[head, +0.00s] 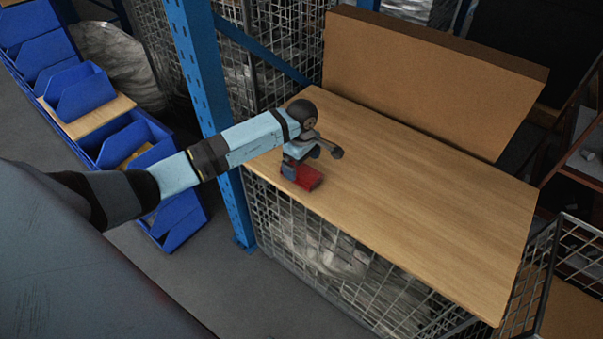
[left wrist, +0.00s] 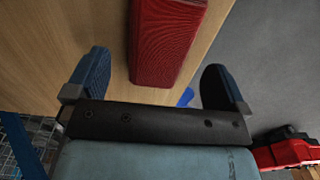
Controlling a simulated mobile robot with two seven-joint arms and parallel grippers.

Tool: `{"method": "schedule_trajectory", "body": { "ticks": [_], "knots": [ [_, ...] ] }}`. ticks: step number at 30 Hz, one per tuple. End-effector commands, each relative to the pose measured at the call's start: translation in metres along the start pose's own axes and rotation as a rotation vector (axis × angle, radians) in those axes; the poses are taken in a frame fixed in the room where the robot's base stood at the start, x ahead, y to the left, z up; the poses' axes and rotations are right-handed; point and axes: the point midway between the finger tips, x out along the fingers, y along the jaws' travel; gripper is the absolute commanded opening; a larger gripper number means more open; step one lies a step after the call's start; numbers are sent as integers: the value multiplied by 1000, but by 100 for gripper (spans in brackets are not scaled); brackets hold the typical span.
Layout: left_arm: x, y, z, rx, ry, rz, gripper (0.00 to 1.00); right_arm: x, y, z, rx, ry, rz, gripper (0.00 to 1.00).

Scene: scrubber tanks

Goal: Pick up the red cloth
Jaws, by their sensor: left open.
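The red cloth (head: 309,178) lies on the wooden tabletop (head: 420,200) near its front left edge. In the left wrist view the cloth (left wrist: 166,42) is a folded, ribbed red block. My left gripper (head: 297,172) is right at the cloth in the head view and covers part of it. In the left wrist view my left gripper (left wrist: 158,88) is open, with one finger on each side and the cloth's near end between and ahead of them. The fingers are apart from the cloth. My right gripper is not in view.
A tall cardboard panel (head: 430,75) stands along the table's back. A blue rack post (head: 200,90) rises at the table's left. Wire mesh cages (head: 330,245) hold wrapped goods below. Blue bins (head: 80,90) stand far left. Most of the tabletop is clear.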

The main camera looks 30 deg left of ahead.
Motion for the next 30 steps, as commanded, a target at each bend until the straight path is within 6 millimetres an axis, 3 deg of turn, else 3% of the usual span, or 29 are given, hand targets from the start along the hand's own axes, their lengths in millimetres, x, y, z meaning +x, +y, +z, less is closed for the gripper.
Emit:
{"method": "schedule_trajectory", "body": {
  "ticks": [6,15,16,22,30],
  "knots": [
    [33,0,-1,-1,-2,-2,100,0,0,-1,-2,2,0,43],
    [39,0,-2,1,0,-1,100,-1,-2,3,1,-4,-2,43],
    [38,0,-2,1,0,-1,98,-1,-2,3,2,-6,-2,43],
    [38,0,-2,0,0,-1,52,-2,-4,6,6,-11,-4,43],
    [38,0,-2,0,0,-1,51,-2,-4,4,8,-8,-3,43]
  ]
}}
